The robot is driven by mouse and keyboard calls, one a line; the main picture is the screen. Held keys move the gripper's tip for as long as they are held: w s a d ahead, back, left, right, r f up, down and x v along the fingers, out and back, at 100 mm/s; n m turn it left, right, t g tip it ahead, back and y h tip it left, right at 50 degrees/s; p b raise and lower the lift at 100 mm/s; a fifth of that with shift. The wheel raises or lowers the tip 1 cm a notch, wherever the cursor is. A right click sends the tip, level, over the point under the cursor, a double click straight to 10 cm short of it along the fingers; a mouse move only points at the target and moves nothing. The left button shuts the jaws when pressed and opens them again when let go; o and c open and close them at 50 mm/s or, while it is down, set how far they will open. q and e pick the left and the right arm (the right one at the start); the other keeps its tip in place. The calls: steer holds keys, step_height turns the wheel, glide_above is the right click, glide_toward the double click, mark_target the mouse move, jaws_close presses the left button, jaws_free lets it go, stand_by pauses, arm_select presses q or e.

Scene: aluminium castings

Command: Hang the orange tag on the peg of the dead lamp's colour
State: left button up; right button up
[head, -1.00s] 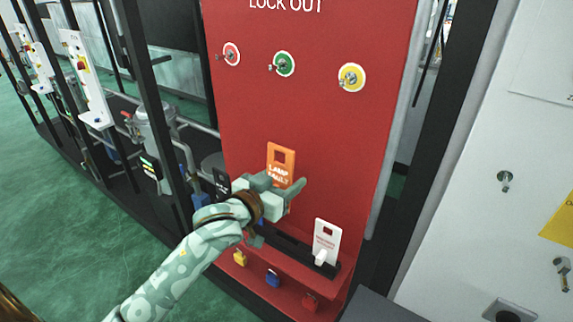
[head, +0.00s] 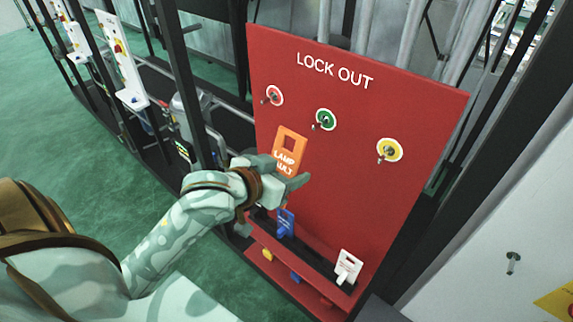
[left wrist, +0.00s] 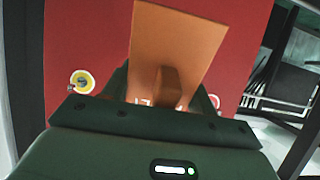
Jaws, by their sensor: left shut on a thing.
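My left gripper (head: 283,176) is shut on the orange tag (head: 291,142), which reads "LAMP FAULT" and has a square hole near its top. The tag stands upright in front of the red "LOCK OUT" board (head: 430,110). In the head view, its top is just below and left of the green-ringed peg (head: 325,120). The red-ringed peg (head: 273,95) is up to the left; the yellow-ringed peg (head: 390,150) is right. In the left wrist view, the tag (left wrist: 180,45) covers the middle and the yellow-ringed peg (left wrist: 82,82) shows left. I cannot tell which lamp is dead. My right gripper is out of view.
Padlocks, one yellow (head: 267,254), sit lower. A dark post stands left of the board. A white panel with a peg (head: 513,262) is at right.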

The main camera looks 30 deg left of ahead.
arm_select(q)
steer(key=w, duration=0.5)
steer(key=w+d+f, duration=0.1)
steer(key=w, duration=0.2)
steer(key=shift+w+f, duration=0.35)
steer(key=shift+w, duration=0.2)
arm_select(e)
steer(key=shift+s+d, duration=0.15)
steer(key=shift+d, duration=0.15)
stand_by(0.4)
arm_select(q)
steer(key=o, duration=1.1)
steer(key=shift+d, duration=0.1)
steer(key=shift+c, duration=0.2)
steer(key=shift+r, duration=0.1)
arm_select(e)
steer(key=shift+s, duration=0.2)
